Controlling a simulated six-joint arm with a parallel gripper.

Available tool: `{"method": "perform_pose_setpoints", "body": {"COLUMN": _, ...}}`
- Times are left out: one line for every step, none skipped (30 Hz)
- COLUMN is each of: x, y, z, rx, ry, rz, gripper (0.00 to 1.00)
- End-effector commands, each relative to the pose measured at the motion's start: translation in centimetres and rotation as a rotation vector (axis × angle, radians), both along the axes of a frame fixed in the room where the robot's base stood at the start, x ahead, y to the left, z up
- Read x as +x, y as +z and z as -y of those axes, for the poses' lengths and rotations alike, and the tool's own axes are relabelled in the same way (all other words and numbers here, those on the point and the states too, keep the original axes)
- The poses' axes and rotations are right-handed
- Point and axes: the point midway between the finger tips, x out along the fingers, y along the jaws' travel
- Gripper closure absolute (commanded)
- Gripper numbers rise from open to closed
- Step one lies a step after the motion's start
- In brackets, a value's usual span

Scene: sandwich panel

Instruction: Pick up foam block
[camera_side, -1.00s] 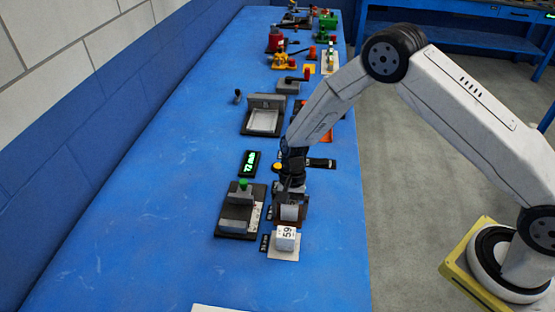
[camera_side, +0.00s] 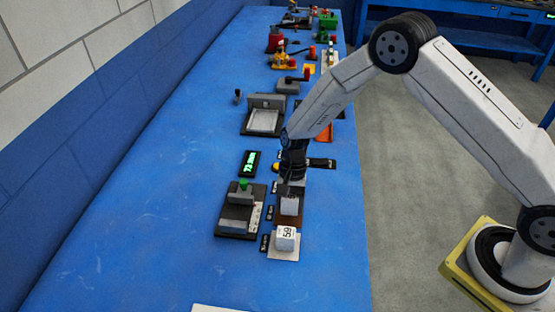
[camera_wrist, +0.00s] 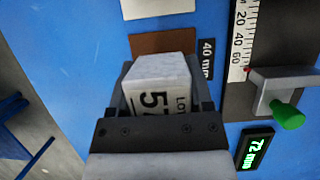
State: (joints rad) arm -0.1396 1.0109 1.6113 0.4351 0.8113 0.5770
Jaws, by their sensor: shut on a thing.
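My gripper (camera_side: 289,190) points down and is shut on a white foam block (camera_side: 290,206), seen below the fingers in the side view. In the wrist view the block (camera_wrist: 158,72) sits between the jaws, with "57" and "LOT" printed on its near face; the gripper body hides its lower part. The block is held above a brown pad (camera_side: 288,222), which also shows in the wrist view (camera_wrist: 165,42). A second white block (camera_side: 285,238) marked "59" stands on a pale pad in front of it.
Left of the pads is a measuring fixture (camera_side: 240,212) with a green knob, a scale and a grey jaw. A display (camera_side: 249,164) reads 72 mm. A grey tray fixture (camera_side: 263,119) and several tools stand farther back. The blue bench is clear at left.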

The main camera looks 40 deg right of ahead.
Motion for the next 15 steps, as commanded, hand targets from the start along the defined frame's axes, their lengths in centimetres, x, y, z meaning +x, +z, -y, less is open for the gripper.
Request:
{"method": "perform_pose_setpoints", "body": {"x": 0.0, "y": 0.7, "z": 0.0, "rx": 0.000, "ry": 0.001, "rz": 0.002, "gripper": 0.93}}
{"method": "perform_pose_setpoints", "body": {"x": -0.2, "y": 1.0, "z": 0.0, "rx": 0.000, "ry": 0.000, "rz": 0.000, "gripper": 0.93}}
{"method": "perform_pose_setpoints", "body": {"x": -0.5, "y": 1.4, "z": 0.1, "rx": 0.000, "ry": 0.000, "rz": 0.000, "gripper": 0.93}}
{"method": "perform_pose_setpoints", "body": {"x": -0.8, "y": 1.7, "z": 0.2, "rx": 0.000, "ry": 0.000, "rz": 0.000, "gripper": 0.93}}
{"method": "perform_pose_setpoints", "body": {"x": -1.0, "y": 2.0, "z": 0.2, "rx": 0.000, "ry": 0.000, "rz": 0.000, "gripper": 0.93}}
{"method": "perform_pose_setpoints", "body": {"x": -1.4, "y": 2.4, "z": 0.3, "rx": 0.000, "ry": -0.001, "rz": 0.000, "gripper": 0.93}}
{"method": "perform_pose_setpoints", "body": {"x": -1.6, "y": 2.7, "z": 0.4, "rx": 0.000, "ry": 0.000, "rz": 0.001, "gripper": 0.93}}
{"method": "perform_pose_setpoints", "body": {"x": -1.9, "y": 3.1, "z": 0.4, "rx": 0.000, "ry": -0.001, "rz": 0.000, "gripper": 0.93}}
{"method": "perform_pose_setpoints", "body": {"x": -2.3, "y": 3.6, "z": 0.5, "rx": 0.000, "ry": 0.000, "rz": 0.001, "gripper": 0.93}}
{"method": "perform_pose_setpoints", "body": {"x": -2.6, "y": 3.9, "z": 0.6, "rx": 0.000, "ry": 0.000, "rz": 0.000, "gripper": 0.93}}
{"method": "perform_pose_setpoints", "body": {"x": -2.9, "y": 4.3, "z": 0.6, "rx": 0.000, "ry": 0.000, "rz": 0.001, "gripper": 0.93}}
{"method": "perform_pose_setpoints", "body": {"x": -3.3, "y": 4.8, "z": 0.7, "rx": 0.000, "ry": 0.000, "rz": 0.000, "gripper": 0.93}}
{"method": "perform_pose_setpoints", "body": {"x": -3.6, "y": 5.1, "z": 0.8, "rx": 0.001, "ry": 0.000, "rz": 0.001, "gripper": 0.93}}
{"method": "perform_pose_setpoints", "body": {"x": -3.9, "y": 5.5, "z": 0.8, "rx": 0.001, "ry": 0.000, "rz": 0.001, "gripper": 0.93}}
{"method": "perform_pose_setpoints", "body": {"x": -4.3, "y": 6.0, "z": 0.9, "rx": 0.000, "ry": 0.000, "rz": 0.000, "gripper": 0.93}}
